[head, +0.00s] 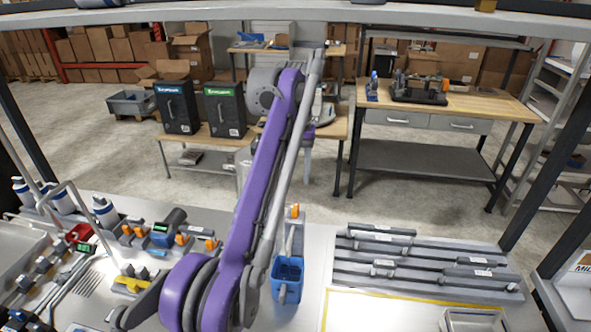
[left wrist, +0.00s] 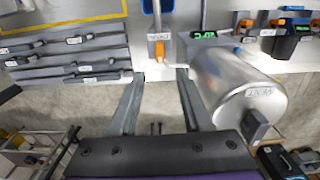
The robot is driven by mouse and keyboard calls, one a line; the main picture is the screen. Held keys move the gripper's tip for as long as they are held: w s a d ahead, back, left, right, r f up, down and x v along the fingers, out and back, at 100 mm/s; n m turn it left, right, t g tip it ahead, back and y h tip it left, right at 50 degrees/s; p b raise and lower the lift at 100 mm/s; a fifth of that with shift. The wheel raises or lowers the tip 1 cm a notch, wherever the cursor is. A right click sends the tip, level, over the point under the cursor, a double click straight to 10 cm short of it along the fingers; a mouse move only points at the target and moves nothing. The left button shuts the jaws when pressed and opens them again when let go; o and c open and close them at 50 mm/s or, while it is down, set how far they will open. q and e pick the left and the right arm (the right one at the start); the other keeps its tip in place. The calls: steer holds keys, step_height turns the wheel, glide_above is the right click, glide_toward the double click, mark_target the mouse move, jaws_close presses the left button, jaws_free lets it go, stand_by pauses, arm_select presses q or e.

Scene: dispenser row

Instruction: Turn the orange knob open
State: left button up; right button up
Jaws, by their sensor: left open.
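An orange knob (left wrist: 160,47) on a pale labelled block shows in the left wrist view, ahead of my fingertips and roughly between them. In the head view, an orange piece, apparently this knob (head: 295,211), stands behind a blue container (head: 287,277), just right of my purple arm. My left gripper (left wrist: 160,76) is open and empty, its two fingers spread and apart from the knob. In the head view my own arm mostly hides this gripper. My right gripper is not in view.
In the left wrist view a silver cylinder (left wrist: 225,80) stands close beside the right finger, and grey rails (left wrist: 70,60) lie left. More orange knobs (left wrist: 245,23) sit right.

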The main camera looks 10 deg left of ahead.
arm_select(q)
steer(key=shift+s+r, duration=0.1)
steer(key=shift+r, duration=0.4)
steer(key=shift+r, duration=0.1)
